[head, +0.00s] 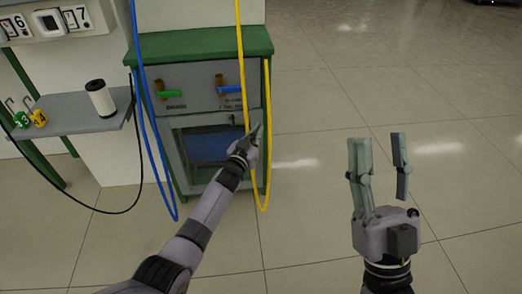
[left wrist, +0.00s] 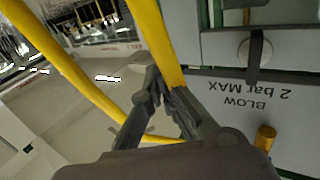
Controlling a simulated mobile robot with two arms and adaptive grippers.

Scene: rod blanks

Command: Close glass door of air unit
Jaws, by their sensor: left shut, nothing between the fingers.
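The air unit (head: 215,84) is a grey cabinet in a green frame, in the head view left of centre. Its glass door (head: 180,160) is the lower grey-framed panel, with something blue visible behind it. I cannot tell how far the door stands from its frame. My left gripper (head: 257,131) is shut and empty at the cabinet's right edge, beside the yellow hose, and hides part of the door's right side. In the left wrist view its fingers (left wrist: 163,82) are close to the yellow hose; contact is unclear. My right gripper (head: 378,150) is open and empty over the floor.
A yellow hose (head: 266,185) loops down the cabinet's right side, a blue hose (head: 157,160) down its left. The panel carries a green-orange valve (head: 168,90) and a blue valve handle (head: 229,89). A shelf (head: 75,124) with a white roll stands left. Floor at right is clear.

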